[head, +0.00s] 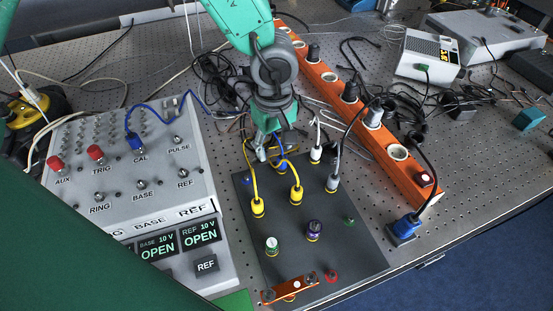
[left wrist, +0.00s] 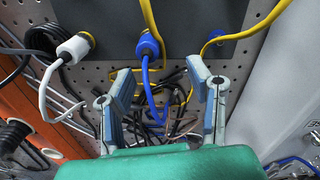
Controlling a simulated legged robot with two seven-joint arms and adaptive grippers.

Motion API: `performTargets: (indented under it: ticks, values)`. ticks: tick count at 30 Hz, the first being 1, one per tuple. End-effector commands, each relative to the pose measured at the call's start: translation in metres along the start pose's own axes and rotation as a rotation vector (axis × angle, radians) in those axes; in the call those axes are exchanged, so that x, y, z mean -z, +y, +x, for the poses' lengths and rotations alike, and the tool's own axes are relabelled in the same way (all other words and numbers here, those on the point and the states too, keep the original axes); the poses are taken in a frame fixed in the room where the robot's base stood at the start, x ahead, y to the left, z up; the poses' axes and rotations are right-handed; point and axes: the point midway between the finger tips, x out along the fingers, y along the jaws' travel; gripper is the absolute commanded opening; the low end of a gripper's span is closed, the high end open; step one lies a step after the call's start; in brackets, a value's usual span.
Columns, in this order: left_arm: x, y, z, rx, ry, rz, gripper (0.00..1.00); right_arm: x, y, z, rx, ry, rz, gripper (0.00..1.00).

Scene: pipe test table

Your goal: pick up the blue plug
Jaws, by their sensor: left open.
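A blue plug (left wrist: 147,45) stands on the edge of the dark panel (left wrist: 190,14) in the left wrist view, with its blue cable looping down between my fingers. In the head view the same plug (head: 281,164) shows only partly at the panel's far edge, beside my gripper. My left gripper (head: 270,148) is over that edge. In the left wrist view the left gripper (left wrist: 161,80) is open and empty, its fingertips on either side of the cable and short of the plug. Another blue plug (head: 135,141) sits at CAL on the grey box. My right gripper is out of view.
Yellow plugs (head: 257,207) and white plugs (head: 316,154) stand close by on the panel (head: 350,262). The grey instrument box (head: 110,210) is to the left, an orange power strip (head: 420,191) to the right. Loose dark cables (head: 218,78) lie behind.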

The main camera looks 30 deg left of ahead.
Motion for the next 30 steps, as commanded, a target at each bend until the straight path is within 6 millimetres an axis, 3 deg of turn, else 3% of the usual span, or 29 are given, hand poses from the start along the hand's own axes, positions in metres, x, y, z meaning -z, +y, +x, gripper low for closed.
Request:
performTargets:
  ticks: [9,17,18,21,22,30]
  values:
    - [-0.006,0.006,0.041,0.006,0.007,0.005,0.46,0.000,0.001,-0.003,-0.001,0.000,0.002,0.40]
    - [0.003,0.000,0.046,-0.001,-0.003,0.003,0.46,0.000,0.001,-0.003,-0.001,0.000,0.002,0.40]
    - [0.004,-0.001,0.046,-0.002,-0.004,0.002,0.39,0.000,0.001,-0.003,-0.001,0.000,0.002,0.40]
    - [0.005,-0.001,0.047,-0.002,-0.005,0.002,0.04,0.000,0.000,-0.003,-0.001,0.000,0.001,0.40]
    - [0.005,-0.001,0.047,-0.002,-0.005,0.002,0.00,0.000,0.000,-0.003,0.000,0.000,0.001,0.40]
    - [0.001,0.001,0.046,0.007,0.005,0.001,0.00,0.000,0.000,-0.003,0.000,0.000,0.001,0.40]
